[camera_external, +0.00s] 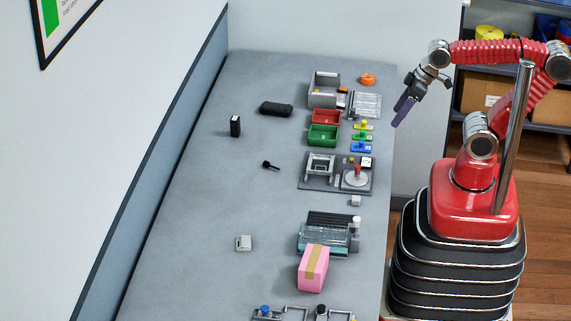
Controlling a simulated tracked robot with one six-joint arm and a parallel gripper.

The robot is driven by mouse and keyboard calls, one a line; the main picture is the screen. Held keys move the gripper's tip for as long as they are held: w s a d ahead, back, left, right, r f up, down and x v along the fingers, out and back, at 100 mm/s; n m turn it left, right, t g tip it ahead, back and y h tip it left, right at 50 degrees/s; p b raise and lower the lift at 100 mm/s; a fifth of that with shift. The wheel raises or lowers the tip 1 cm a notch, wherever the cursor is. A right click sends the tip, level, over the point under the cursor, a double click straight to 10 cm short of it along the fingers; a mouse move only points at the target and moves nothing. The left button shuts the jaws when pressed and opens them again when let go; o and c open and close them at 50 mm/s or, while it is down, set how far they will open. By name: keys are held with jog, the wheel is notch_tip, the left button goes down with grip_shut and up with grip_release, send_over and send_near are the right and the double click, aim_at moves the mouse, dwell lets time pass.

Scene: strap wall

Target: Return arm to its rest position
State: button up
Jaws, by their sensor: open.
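My gripper (404,109) hangs in the air at the end of my red arm, by the right edge of the grey table (190,215). Its purple fingers point down and to the left. It is open and I see nothing held in it. My arm rises from its base, bends at the top right and reaches back left over the table's edge. The gap between the fingers is hard to make out at this angle.
Red (326,117) and green (322,135) bins, a fixture plate (322,184) and a pink box (313,268) stand along the table's right side. Shelves with cardboard boxes (483,92) stand behind my arm. The table's left part is mostly clear.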

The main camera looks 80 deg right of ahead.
jog(key=shift+s+d+r+n, duration=0.1)
jog(key=shift+s+d+n, duration=0.2)
jog(key=shift+s+n, duration=0.15)
